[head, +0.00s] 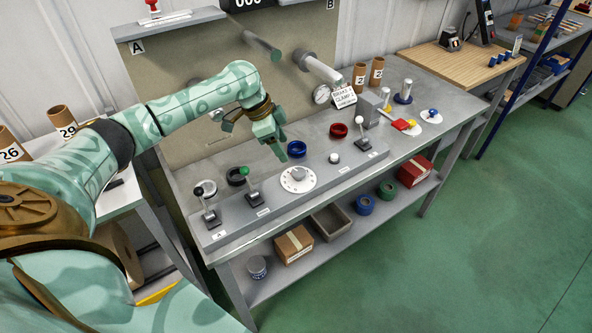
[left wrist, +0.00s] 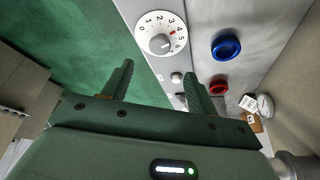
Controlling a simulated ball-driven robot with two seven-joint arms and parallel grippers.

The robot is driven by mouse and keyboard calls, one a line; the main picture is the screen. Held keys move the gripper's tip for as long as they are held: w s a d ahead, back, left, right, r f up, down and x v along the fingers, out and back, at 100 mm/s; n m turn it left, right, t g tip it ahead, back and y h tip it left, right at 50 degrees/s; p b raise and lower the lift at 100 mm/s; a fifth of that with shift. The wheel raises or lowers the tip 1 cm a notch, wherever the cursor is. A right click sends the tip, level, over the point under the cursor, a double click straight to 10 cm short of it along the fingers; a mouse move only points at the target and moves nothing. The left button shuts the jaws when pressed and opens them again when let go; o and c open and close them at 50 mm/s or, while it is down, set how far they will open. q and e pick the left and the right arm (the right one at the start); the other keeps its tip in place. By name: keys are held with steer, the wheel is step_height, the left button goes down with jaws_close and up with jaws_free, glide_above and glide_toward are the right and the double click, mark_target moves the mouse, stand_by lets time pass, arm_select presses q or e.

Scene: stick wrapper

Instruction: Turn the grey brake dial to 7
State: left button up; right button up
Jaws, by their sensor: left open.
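The brake dial is a round white disc with a grey knob (head: 298,178) on the sloped grey console. The number the knob points to is too small to tell. My left gripper (head: 277,146) is open and empty, above the console and behind the dial, apart from it. In the left wrist view its two fingers (left wrist: 158,78) stand wide apart, with the dial beyond them. My right gripper is not in view.
A green-knobbed lever (head: 244,173) stands left of the dial. A white ball knob (head: 334,158) and another lever (head: 360,128) stand right of it. Blue (head: 296,149) and red (head: 338,130) rings lie behind the console. A steel roller (head: 318,66) juts out above.

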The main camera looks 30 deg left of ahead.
mark_target(298, 172)
arm_select(q)
steer(key=b+x, duration=0.2)
steer(key=x, duration=0.8)
steer(key=shift+d+b, duration=0.1)
steer(key=shift+b, duration=0.2)
steer(key=c, duration=1)
